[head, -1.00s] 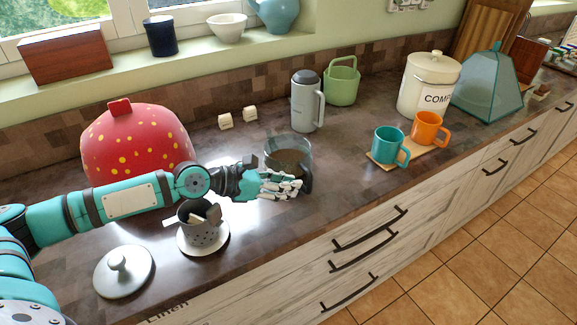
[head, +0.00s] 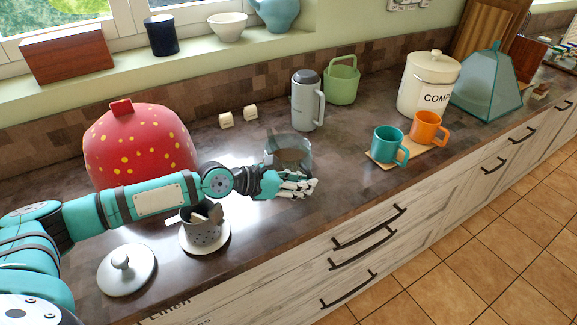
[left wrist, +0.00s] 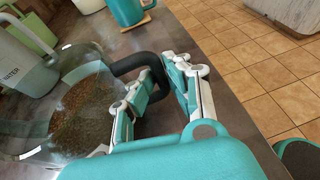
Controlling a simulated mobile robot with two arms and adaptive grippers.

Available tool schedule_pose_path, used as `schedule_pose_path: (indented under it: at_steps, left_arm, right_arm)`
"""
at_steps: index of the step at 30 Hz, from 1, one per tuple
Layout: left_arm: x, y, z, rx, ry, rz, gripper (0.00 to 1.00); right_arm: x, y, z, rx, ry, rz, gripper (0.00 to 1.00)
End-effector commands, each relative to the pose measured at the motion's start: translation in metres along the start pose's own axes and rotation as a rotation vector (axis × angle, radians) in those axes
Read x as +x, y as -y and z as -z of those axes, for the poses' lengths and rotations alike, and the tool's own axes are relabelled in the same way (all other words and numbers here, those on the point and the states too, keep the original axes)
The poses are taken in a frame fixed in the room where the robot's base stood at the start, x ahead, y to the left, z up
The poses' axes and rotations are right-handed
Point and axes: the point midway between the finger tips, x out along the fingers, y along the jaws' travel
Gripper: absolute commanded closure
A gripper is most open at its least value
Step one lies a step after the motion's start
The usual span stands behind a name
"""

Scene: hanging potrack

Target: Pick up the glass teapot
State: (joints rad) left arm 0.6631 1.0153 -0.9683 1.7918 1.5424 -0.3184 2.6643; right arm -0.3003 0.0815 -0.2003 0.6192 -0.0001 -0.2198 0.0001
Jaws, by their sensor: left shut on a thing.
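The glass teapot (head: 287,149) is a clear round pot with brown contents, on the dark counter in the middle of the head view. In the left wrist view the teapot (left wrist: 85,110) fills the left side, with its black handle (left wrist: 136,64) reaching toward the fingers. My left gripper (head: 297,187) is at the near side of the teapot. In the left wrist view, the left gripper (left wrist: 165,82) is shut on the black handle, with a finger on each side. I cannot tell whether the teapot's base touches the counter. My right gripper is not in view.
A holder with utensils (head: 203,228) stands close under my left arm, with a metal lid (head: 127,270) beside it. Teal (head: 388,146) and orange (head: 428,128) mugs stand to the right.

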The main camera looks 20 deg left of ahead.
Motion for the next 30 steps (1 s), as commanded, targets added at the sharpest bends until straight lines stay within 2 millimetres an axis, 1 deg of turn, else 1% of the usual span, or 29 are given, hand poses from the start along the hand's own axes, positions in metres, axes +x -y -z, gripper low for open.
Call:
schedule_pose_path:
  at_steps: [1, 2, 9, 14, 23, 29, 30]
  left_arm:
    - [0.0, 0.0, 0.0, 0.0, 0.0, -0.001, 1.0]
    - [-0.001, -0.001, -0.004, 0.006, 0.008, -0.004, 1.0]
    - [-0.001, -0.001, -0.004, 0.004, 0.006, -0.003, 1.0]
    - [-0.003, -0.001, -0.009, 0.003, 0.007, -0.002, 1.0]
    - [-0.015, -0.001, -0.038, 0.008, 0.009, -0.002, 1.0]
    - [-0.027, 0.026, -0.035, 0.007, 0.006, 0.001, 1.0]
    - [-0.029, 0.03, -0.035, 0.004, 0.006, 0.002, 1.0]
  right_arm:
    - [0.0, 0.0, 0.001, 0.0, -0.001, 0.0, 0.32]
    - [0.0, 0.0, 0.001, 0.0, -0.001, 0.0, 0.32]
    - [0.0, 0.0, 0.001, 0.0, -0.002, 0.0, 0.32]
    - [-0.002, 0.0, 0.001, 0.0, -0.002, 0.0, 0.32]
    - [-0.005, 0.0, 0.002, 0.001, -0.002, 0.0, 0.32]
    - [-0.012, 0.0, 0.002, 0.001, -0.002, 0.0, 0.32]
    - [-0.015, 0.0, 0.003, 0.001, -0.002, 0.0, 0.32]
